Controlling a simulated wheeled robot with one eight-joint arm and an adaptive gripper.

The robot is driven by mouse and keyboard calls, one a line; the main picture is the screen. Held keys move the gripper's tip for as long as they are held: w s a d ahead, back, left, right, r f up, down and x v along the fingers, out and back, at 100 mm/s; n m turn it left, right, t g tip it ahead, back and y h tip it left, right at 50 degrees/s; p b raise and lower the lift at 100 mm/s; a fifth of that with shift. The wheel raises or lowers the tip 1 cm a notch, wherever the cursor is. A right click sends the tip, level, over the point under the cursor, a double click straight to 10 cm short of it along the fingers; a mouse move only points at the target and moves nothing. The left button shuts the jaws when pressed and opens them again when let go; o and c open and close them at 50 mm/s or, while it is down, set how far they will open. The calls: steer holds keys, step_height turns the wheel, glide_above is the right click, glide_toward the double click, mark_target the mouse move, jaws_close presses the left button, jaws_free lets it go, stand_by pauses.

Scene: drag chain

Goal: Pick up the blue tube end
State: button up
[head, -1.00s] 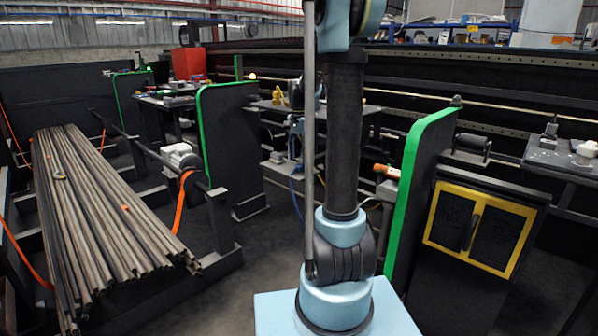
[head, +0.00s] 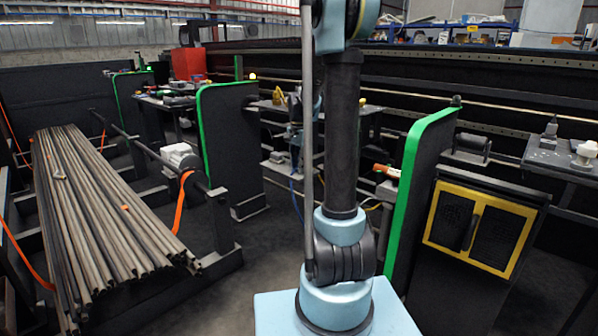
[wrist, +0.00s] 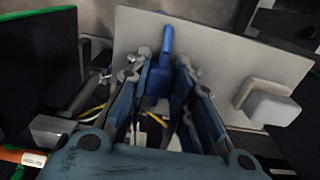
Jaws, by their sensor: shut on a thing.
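The blue tube end (wrist: 166,44) shows in the wrist view, upright in front of a pale plate. My gripper (wrist: 163,62) has its fingers closed in on both sides of the tube, which sits between them. The lower part of the tube between the fingers is partly hidden. In the head view a thin blue tube (head: 295,195) hangs left of my arm.
The pale plate (wrist: 215,70) with a white block (wrist: 270,100) stands behind the gripper. Dark panels with green edges (head: 408,170) flank my arm. A cabinet with a yellow frame (head: 480,228) is at right; long pipes (head: 105,205) lie at left.

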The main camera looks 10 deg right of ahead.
step_height(320, 180, up, 10)
stand_by(0.7)
steer(key=shift+o, duration=1.3)
jaws_close()
